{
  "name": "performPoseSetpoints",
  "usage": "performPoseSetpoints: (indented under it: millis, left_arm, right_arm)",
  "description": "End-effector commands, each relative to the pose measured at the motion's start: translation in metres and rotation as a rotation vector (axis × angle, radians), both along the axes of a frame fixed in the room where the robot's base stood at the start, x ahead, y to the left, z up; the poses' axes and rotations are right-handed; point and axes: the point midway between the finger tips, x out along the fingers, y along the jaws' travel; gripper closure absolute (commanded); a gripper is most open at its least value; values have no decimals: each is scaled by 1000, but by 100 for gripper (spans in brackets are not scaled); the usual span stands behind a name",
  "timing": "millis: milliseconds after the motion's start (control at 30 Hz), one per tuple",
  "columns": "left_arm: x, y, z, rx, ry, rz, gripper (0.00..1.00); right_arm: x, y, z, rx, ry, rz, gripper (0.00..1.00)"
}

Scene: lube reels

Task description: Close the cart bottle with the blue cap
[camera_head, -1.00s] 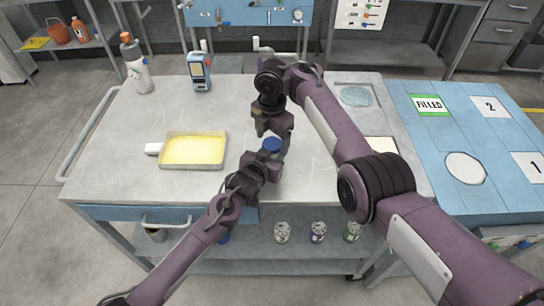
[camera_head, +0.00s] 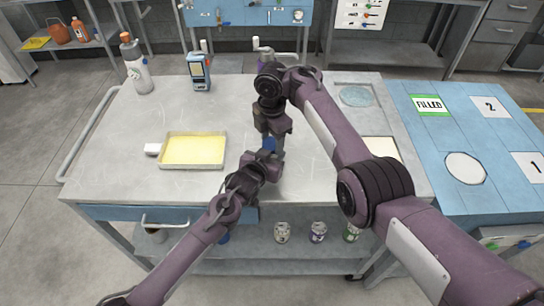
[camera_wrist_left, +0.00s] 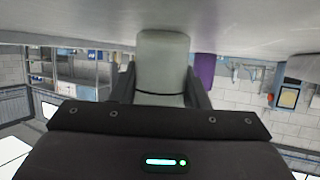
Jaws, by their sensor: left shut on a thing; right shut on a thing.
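The blue cap (camera_head: 268,144) shows as a small patch between my two grippers above the front middle of the cart top in the head view. My right gripper (camera_head: 273,137) reaches down from above and is shut on it. My left gripper (camera_head: 264,160) comes in from the front left, just below the right one. In the left wrist view it is shut on a pale grey-green bottle (camera_wrist_left: 162,68), which stands between its fingers. The grippers hide most of the bottle in the head view. I cannot tell whether the cap touches the bottle's neck.
A tray of yellow liquid (camera_head: 193,151) lies to the left on the cart top (camera_head: 120,180). Several cans (camera_head: 318,232) are on the lower shelf. A blue table (camera_head: 490,190) adjoins right.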

Motion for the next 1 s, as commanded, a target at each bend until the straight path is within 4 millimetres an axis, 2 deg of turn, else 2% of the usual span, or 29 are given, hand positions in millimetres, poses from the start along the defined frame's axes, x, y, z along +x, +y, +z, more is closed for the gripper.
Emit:
performPoseSetpoints:
  millis: [133,367,400,567,833,1000]
  left_arm:
    - [0,0,-1,1,2,0,100]
    - [-1,0,-1,1,3,0,100]
    - [-1,0,-1,1,3,0,100]
    - [-1,0,-1,1,3,0,100]
    - [-1,0,-1,2,2,0,100]
    - [-1,0,-1,2,3,-1,100]
  right_arm:
    - [0,0,0,1,0,-140,77]
    - [0,0,0,1,1,-145,77]
    - [0,0,0,1,1,-145,47]
    - [0,0,0,0,0,-144,28]
    - [0,0,2,1,1,-143,28]
    - [0,1,21,3,-1,-142,28]
